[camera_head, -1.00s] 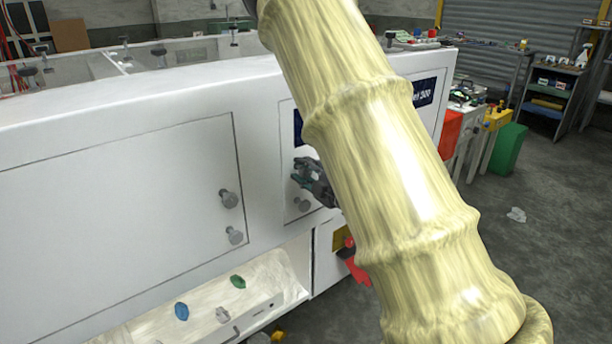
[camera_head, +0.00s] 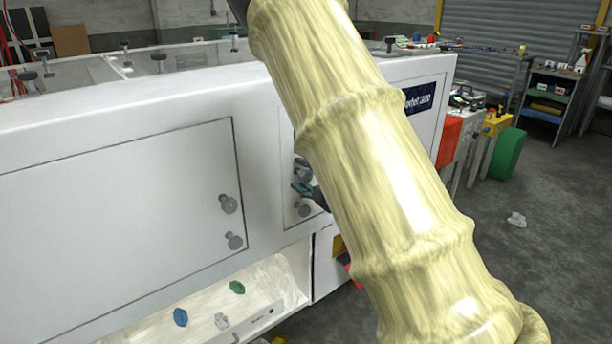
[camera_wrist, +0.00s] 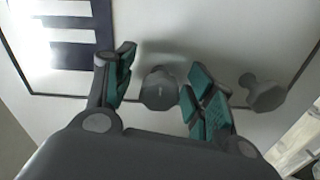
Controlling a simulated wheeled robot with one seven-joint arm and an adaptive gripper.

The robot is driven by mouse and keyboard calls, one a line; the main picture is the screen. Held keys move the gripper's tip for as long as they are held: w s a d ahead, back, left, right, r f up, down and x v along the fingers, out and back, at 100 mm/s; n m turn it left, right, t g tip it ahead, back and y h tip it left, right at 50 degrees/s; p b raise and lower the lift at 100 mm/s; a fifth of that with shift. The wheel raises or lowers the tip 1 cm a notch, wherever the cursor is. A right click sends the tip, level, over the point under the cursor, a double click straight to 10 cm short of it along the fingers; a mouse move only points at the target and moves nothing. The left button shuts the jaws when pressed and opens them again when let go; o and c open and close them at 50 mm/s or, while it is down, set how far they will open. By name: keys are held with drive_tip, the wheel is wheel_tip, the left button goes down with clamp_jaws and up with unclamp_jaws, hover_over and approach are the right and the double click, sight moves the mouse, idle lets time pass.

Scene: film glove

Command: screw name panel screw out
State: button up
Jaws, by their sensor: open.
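The name panel (camera_head: 288,222) is a white outlined panel on the white machine's front, partly hidden behind my arm. In the wrist view, it (camera_wrist: 190,25) carries a dark blue label at upper left. A grey round-headed screw (camera_wrist: 160,90) sits between my gripper's teal-padded fingers. My gripper (camera_wrist: 161,72) is open around it, with gaps visible on both sides. A second grey screw (camera_wrist: 263,93) stands to the right, outside the fingers. In the head view, my gripper (camera_head: 304,187) is at the panel, largely covered by my arm; a grey screw (camera_head: 304,210) shows just below it.
A larger panel to the left has two grey screws (camera_head: 229,203) (camera_head: 236,241). Below is an open tray (camera_head: 275,310) with a blue piece (camera_head: 181,317) and a green piece (camera_head: 237,287). A red bin (camera_head: 449,140) and green bin (camera_head: 508,150) stand to the right.

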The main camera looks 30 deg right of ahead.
drive_tip(key=shift+s, duration=0.15)
drive_tip(key=s+d, duration=0.1)
drive_tip(key=s, duration=1)
drive_tip(key=shift+s, duration=0.35)
drive_tip(key=shift+f, duration=0.1)
